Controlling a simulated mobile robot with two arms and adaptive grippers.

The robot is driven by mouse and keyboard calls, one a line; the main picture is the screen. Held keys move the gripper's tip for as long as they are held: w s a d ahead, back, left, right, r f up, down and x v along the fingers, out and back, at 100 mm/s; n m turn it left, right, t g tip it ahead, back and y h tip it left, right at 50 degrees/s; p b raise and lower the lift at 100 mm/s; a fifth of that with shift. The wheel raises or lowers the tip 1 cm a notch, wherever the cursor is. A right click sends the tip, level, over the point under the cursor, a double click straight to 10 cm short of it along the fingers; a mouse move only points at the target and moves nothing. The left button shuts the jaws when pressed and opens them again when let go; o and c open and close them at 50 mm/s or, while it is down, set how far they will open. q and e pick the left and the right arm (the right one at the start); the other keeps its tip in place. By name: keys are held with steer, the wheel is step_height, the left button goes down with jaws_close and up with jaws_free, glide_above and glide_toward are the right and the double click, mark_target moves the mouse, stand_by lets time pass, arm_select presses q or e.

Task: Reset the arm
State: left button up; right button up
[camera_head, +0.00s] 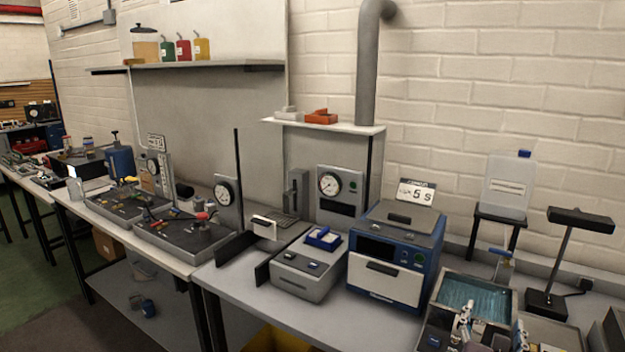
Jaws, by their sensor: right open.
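My right gripper (492,325) shows only in part at the bottom edge, right of centre. Its two light grey fingers stand apart, with nothing visible between them. It is in front of the water-filled tub (473,296) on the near bench. Whether it touches anything there I cannot tell. My left gripper is not in view.
A blue and white machine (392,279) stands left of the tub, beside a grey device (303,276) with a blue holder on top. A black stand (547,302) and a raised white jug (508,187) are at right. The bench's front left (240,290) is clear.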

steer(key=s+a+f+m+g+y, duration=0.2)
steer(key=s+a+f+m+g, duration=0.15)
steer(key=s+f+m, duration=0.4)
steer(key=s+a+f+m+g+y, duration=0.2)
steer(key=s+a+f+m+g, duration=0.15)
steer(key=s+f+m, duration=0.4)
steer(key=s+a+f+m+g+y, duration=0.2)
steer(key=s+a+f+m+y, duration=0.15)
steer(key=s+a+m, duration=0.35)
steer(key=s+a+f+m+g+y, duration=0.25)
steer(key=s+f+m, duration=0.2)
steer(key=s, duration=0.55)
step_height(320, 180, down, 26)
steer(key=g, duration=0.1)
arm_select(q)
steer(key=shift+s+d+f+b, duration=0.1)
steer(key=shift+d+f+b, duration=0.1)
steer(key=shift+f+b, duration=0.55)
arm_select(e)
steer(key=s+d+f+g, duration=0.1)
steer(key=s+d+f, duration=0.2)
steer(key=s+f, duration=1.4)
steer(key=shift+s+f+h, duration=0.15)
steer(key=shift+s+h, duration=0.25)
steer(key=shift+s, duration=0.3)
